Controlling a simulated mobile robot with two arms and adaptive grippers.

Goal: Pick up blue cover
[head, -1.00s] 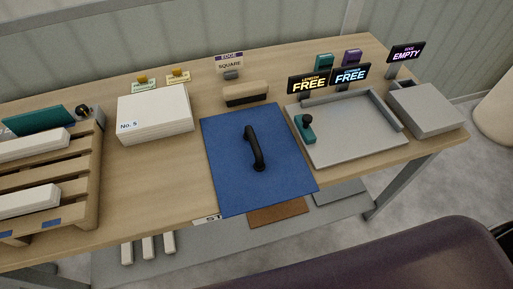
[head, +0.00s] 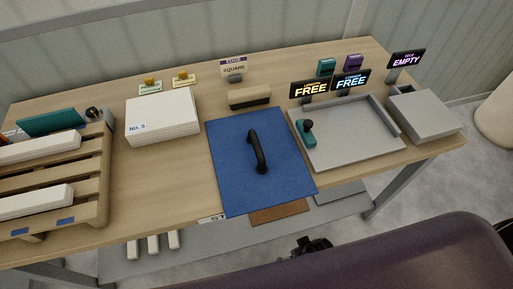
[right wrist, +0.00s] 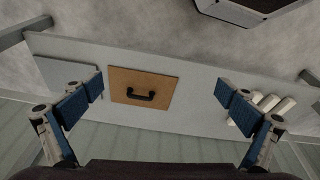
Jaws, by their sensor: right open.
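The blue cover (head: 235,175) is a flat blue square with a black arched handle (head: 257,152) at its middle. It lies on the wooden table near the front edge, and nothing holds it. My right gripper (right wrist: 160,112) is open and empty in the right wrist view, its two blue-padded fingers wide apart. A dark part of it (head: 312,246) shows below the table's front edge in the head view, apart from the cover. The blue cover does not show in the right wrist view. My left gripper is not in view.
A brown board with a black handle (right wrist: 170,82) lies on the lower shelf (right wrist: 60,50). A grey tray (head: 350,160) holding a teal-handled tool (head: 306,135) stands right of the cover. A white block (head: 165,113) and a wooden pallet (head: 95,165) stand left. A brush-like block (head: 250,97) lies behind.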

